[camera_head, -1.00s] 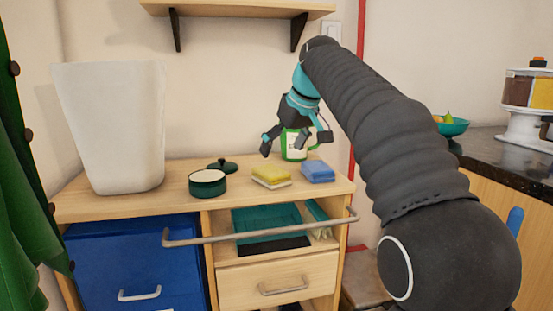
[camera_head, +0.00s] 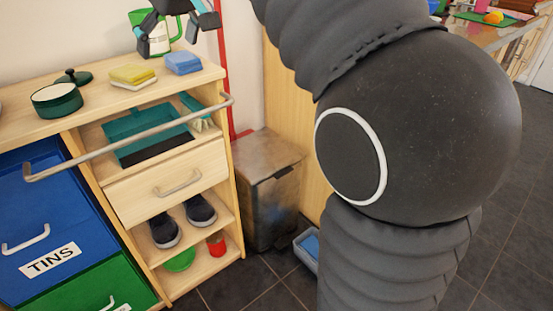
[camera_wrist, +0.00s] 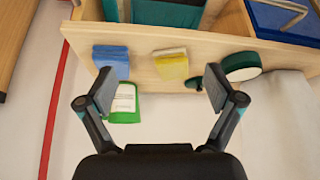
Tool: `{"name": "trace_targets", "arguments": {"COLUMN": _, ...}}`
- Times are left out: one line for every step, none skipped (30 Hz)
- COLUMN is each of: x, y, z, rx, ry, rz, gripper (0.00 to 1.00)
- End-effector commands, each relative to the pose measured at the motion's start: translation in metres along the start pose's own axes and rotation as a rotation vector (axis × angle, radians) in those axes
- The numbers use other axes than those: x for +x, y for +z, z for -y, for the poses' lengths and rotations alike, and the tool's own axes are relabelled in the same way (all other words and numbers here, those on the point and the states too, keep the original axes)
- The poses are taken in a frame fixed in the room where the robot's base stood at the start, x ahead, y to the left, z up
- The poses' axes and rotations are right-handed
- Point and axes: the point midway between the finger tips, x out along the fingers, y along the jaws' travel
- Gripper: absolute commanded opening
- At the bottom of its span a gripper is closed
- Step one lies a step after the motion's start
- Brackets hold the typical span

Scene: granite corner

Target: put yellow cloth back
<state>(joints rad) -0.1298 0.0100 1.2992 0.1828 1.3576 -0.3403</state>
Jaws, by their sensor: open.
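The folded yellow cloth (camera_head: 132,74) lies on the wooden cabinet top, over a pale layer, between a dark green pot (camera_head: 57,100) and a folded blue cloth (camera_head: 183,63). In the wrist view the yellow cloth (camera_wrist: 172,65) is between my two fingers in the picture, near the cabinet edge. My gripper (camera_wrist: 159,88) is open and empty, above the cabinet top and apart from the cloth.
A metal rail (camera_head: 130,138) runs along the cabinet front, above a teal tray (camera_head: 147,128) in the open compartment. The pot's lid (camera_head: 73,77) lies behind the pot. Below are a drawer, shoes (camera_head: 165,230) and a blue TINS bin (camera_head: 35,220). A dark metal bin (camera_head: 268,185) stands to the right.

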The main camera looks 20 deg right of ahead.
Motion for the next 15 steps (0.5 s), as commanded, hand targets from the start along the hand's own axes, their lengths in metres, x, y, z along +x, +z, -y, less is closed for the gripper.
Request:
{"name": "trace_targets", "arguments": {"x": -0.003, "y": 0.022, "z": 0.000, "rx": 0.031, "ry": 0.016, "rz": 0.002, "gripper": 0.92}}
{"name": "trace_targets", "arguments": {"x": -0.003, "y": 0.034, "z": -0.001, "rx": 0.050, "ry": 0.026, "rz": 0.002, "gripper": 0.92}}
{"name": "trace_targets", "arguments": {"x": -0.003, "y": 0.051, "z": -0.001, "rx": 0.074, "ry": 0.040, "rz": 0.005, "gripper": 0.92}}
{"name": "trace_targets", "arguments": {"x": -0.002, "y": 0.064, "z": -0.001, "rx": 0.092, "ry": 0.050, "rz": 0.005, "gripper": 0.92}}
{"name": "trace_targets", "arguments": {"x": -0.001, "y": 0.077, "z": -0.001, "rx": 0.110, "ry": 0.060, "rz": 0.006, "gripper": 0.92}}
{"name": "trace_targets", "arguments": {"x": 0.001, "y": 0.095, "z": -0.001, "rx": 0.134, "ry": 0.073, "rz": 0.008, "gripper": 0.92}}
{"name": "trace_targets", "arguments": {"x": 0.003, "y": 0.109, "z": -0.001, "rx": 0.152, "ry": 0.084, "rz": 0.008, "gripper": 0.92}}
{"name": "trace_targets", "arguments": {"x": 0.005, "y": 0.123, "z": -0.001, "rx": 0.168, "ry": 0.094, "rz": 0.009, "gripper": 0.92}}
{"name": "trace_targets", "arguments": {"x": 0.008, "y": 0.141, "z": 0.001, "rx": 0.191, "ry": 0.106, "rz": 0.010, "gripper": 0.92}}
{"name": "trace_targets", "arguments": {"x": 0.011, "y": 0.156, "z": 0.001, "rx": 0.207, "ry": 0.116, "rz": 0.010, "gripper": 0.92}}
{"name": "trace_targets", "arguments": {"x": 0.014, "y": 0.170, "z": 0.002, "rx": 0.224, "ry": 0.126, "rz": 0.011, "gripper": 0.92}}
{"name": "trace_targets", "arguments": {"x": 0.019, "y": 0.190, "z": 0.004, "rx": 0.245, "ry": 0.139, "rz": 0.011, "gripper": 0.92}}
{"name": "trace_targets", "arguments": {"x": 0.023, "y": 0.205, "z": 0.005, "rx": 0.262, "ry": 0.148, "rz": 0.011, "gripper": 0.92}}
{"name": "trace_targets", "arguments": {"x": 0.027, "y": 0.220, "z": 0.006, "rx": 0.276, "ry": 0.157, "rz": 0.012, "gripper": 0.92}}
{"name": "trace_targets", "arguments": {"x": 0.033, "y": 0.240, "z": 0.008, "rx": 0.296, "ry": 0.170, "rz": 0.011, "gripper": 0.92}}
